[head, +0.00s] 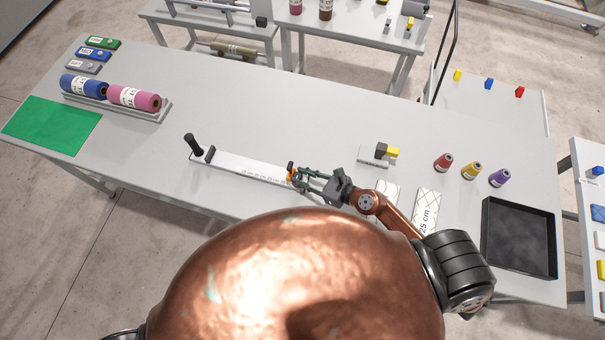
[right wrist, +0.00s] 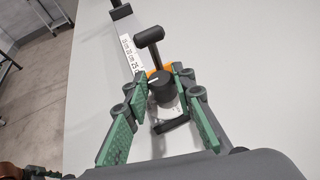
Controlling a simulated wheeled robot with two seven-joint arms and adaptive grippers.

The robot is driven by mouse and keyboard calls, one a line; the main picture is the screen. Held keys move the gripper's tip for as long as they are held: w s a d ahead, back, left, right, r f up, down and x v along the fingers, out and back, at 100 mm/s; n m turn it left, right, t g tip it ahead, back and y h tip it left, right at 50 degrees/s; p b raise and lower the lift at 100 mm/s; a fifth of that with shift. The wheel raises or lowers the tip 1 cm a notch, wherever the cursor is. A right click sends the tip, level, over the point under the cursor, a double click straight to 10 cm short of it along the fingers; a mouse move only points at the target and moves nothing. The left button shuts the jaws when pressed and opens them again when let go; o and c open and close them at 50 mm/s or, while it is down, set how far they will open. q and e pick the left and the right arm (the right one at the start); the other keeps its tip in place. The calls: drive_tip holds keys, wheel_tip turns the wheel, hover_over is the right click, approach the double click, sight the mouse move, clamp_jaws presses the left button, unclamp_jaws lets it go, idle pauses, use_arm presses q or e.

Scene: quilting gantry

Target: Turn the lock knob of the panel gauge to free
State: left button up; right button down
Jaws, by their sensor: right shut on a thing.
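The panel gauge is a long pale ruled bar (head: 240,167) lying on the table, with a black upright handle (head: 194,146) at its left end. Its orange slider (head: 291,175) sits near the right end and shows partly in the right wrist view (right wrist: 150,74). The lock knob (right wrist: 162,89) is a dark round knob by the slider, with a black handle (right wrist: 150,37) just beyond. My right gripper (head: 298,176) is shut on the knob, its green-padded fingers (right wrist: 160,97) either side. My left gripper is outside the head view; a copper and dark green part at the wrist view's lower left may be it.
Blue and pink rolls (head: 135,97) lie on a tray at the left, near a green mat (head: 50,125). Several thread spools (head: 471,171) and a black tray (head: 519,238) stand at the right. The table behind the gauge is mostly clear.

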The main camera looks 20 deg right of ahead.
idle(0.3)
drive_tip(key=c, duration=1.6)
unclamp_jaws()
drive_tip(key=v, duration=1.2)
